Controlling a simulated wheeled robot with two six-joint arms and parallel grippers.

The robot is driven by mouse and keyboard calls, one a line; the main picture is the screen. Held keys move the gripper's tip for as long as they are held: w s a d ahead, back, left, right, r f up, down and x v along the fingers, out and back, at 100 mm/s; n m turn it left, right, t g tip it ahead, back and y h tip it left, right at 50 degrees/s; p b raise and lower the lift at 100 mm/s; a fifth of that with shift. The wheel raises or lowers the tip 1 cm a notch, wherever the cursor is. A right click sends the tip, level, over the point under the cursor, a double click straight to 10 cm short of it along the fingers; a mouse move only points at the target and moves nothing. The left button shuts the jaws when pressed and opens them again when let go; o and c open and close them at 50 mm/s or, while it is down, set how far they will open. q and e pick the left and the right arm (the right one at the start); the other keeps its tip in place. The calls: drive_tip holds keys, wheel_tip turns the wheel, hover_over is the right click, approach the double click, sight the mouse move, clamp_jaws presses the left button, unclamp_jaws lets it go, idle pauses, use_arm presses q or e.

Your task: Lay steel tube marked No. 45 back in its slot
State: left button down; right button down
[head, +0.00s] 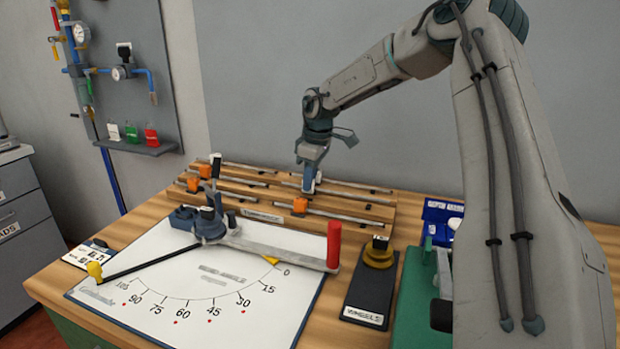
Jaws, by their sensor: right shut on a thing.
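A stepped wooden rack (376,212) stands at the back of the bench and bears several thin steel tubes lying lengthwise, some with orange blocks on them. My right gripper (311,187) reaches down over the rack's upper right part. It is shut on a steel tube (352,187), whose length shows running to the right close to the rack's upper step. I cannot tell whether this tube touches its slot. The number marks on the tubes are too small to read. My left gripper is out of view.
In front lies a white angle board (200,283) with a pivoting bender arm and an upright red handle (333,244). Right of it are a black "WHEELS" stand (369,292), a green fixture (412,300) and a blue bin (440,212). A grey wall rises behind.

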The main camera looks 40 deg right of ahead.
drive_tip(key=shift+f+b, duration=0.65)
drive_tip(key=shift+f, duration=0.1)
drive_tip(key=c, duration=1.2)
unclamp_jaws()
drive_tip(key=shift+r, duration=0.1)
drive_tip(key=shift+r, duration=0.15)
drive_tip(key=shift+c, duration=0.4)
drive_tip(key=shift+w+r, duration=0.15)
drive_tip(key=shift+r, duration=0.25)
drive_tip(key=shift+r+p, duration=0.55)
drive_tip(key=shift+r, duration=0.2)
drive_tip(key=shift+s+r+p, duration=0.2)
drive_tip(key=shift+r+p, duration=0.7)
drive_tip(key=shift+r, duration=1.25)
